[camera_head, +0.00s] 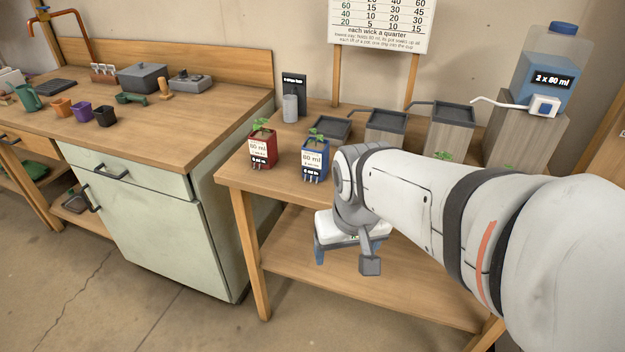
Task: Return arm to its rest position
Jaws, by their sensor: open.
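My arm comes in from the right and reaches across the front of the right-hand table (285,235). My gripper (345,258) hangs at the arm's end, pointing down in front of the table's edge, above the lower shelf. Its fingers are apart, and I see nothing between them. The wrist hides part of the gripper. A red pot (263,150) and a blue pot (315,160), each with a seedling and an 80 ml label, stand upright on the tabletop to the left of my wrist. The gripper is apart from both.
Grey trays (387,123) on wooden blocks stand behind my arm, with a water tank (548,75) at the back right. A grey cylinder (290,108) stands behind the pots. The left counter (150,135) holds small cups (105,115) and boxes. Leaves show past my forearm.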

